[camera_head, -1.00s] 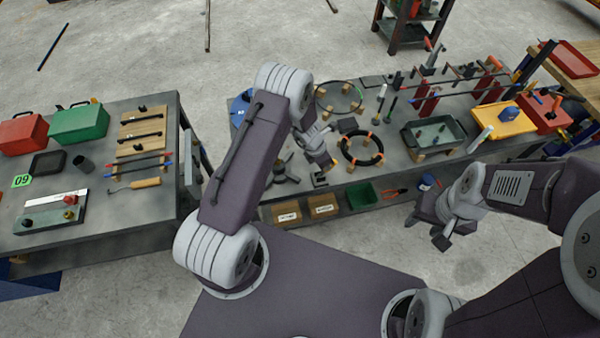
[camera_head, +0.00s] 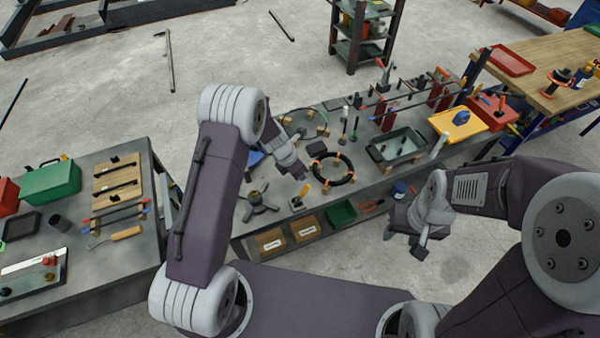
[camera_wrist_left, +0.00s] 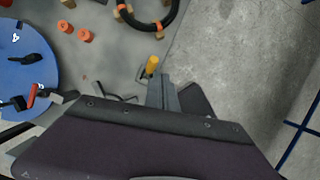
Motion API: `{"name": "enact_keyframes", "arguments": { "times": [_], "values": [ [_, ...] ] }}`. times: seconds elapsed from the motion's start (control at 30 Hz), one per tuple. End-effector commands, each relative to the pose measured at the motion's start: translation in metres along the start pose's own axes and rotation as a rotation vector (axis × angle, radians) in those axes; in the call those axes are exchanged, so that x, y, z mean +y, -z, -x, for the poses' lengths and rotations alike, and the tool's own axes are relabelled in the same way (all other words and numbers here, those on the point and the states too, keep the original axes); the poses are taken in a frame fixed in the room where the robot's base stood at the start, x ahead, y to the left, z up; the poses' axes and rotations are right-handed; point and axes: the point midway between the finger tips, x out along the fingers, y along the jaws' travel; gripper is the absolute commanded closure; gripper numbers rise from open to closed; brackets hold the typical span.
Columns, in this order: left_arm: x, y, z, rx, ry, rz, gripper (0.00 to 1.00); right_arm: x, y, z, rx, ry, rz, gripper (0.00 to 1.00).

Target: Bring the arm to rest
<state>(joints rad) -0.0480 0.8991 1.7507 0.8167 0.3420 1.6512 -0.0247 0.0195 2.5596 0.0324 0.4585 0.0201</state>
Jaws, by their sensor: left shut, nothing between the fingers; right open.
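My left arm rises from the lower left of the head view and bends over the grey workbench (camera_head: 375,182). Its gripper (camera_head: 299,173) hangs above the front part of the bench, left of a black ring with orange bands (camera_head: 345,178). In the left wrist view the left gripper's fingers (camera_wrist_left: 162,92) are together, with nothing held between them. A yellow-handled tool (camera_head: 302,190) stands on the bench close below the gripper; its yellow end (camera_wrist_left: 152,66) shows just past the fingertips. My right gripper (camera_head: 405,243) hangs open and empty over the floor in front of the bench.
A black tripod-like stand (camera_head: 258,203) is left of the tool. A tray (camera_head: 402,147), a yellow bin (camera_head: 460,122) and rods on red posts (camera_head: 383,112) fill the bench's right. A second table (camera_head: 145,240) with a green box (camera_head: 50,181) stands left.

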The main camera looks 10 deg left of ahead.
Motion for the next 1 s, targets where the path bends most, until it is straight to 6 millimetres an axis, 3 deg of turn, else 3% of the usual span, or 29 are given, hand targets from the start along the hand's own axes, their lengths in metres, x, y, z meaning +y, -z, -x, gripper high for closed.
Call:
{"name": "enact_keyframes", "arguments": {
  "times": [0.53,0.6,0.67,0.73,0.87,1.0],
  "values": [
    [0.000,0.002,-0.003,0.001,0.000,0.001,1.00,0.000,-0.001,-0.003,0.000,0.000,0.000,0.54],
    [0.006,-0.002,-0.008,-0.020,-0.018,-0.004,1.00,0.000,-0.002,-0.019,0.000,0.000,0.000,0.54],
    [0.017,-0.017,0.001,-0.069,-0.061,-0.019,1.00,0.001,-0.004,-0.039,0.000,0.000,0.000,0.54],
    [0.018,-0.019,0.017,-0.101,-0.100,-0.057,1.00,0.001,-0.007,-0.065,0.000,0.000,0.000,0.54],
    [-0.009,0.019,0.044,-0.057,-0.142,-0.379,1.00,0.002,-0.011,-0.107,-0.001,0.000,0.000,0.54],
    [-0.056,0.098,0.058,0.096,-0.106,-1.079,1.00,0.003,-0.015,-0.138,-0.001,0.000,0.000,0.54]
  ]
}}
